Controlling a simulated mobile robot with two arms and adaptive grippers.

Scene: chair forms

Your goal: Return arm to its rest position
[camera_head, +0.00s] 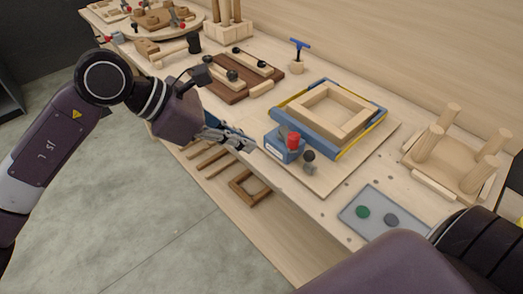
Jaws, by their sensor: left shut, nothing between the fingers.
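My left arm comes in from the left, and its gripper (238,140) is over the front edge of the workbench (340,228). The left gripper's fingers are together with nothing visible between them. It is left of the blue fixture and looks apart from it. My right arm's dark purple links fill the lower right corner. The right gripper is out of the picture.
A blue fixture (330,145) holds a square wooden frame (331,109), with a red knob (293,141) at its front. An upturned wooden stool form (452,160) stands right. A grey tray (377,214) holds two discs. Wooden parts (250,186) lie on a lower shelf. Floor at left is clear.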

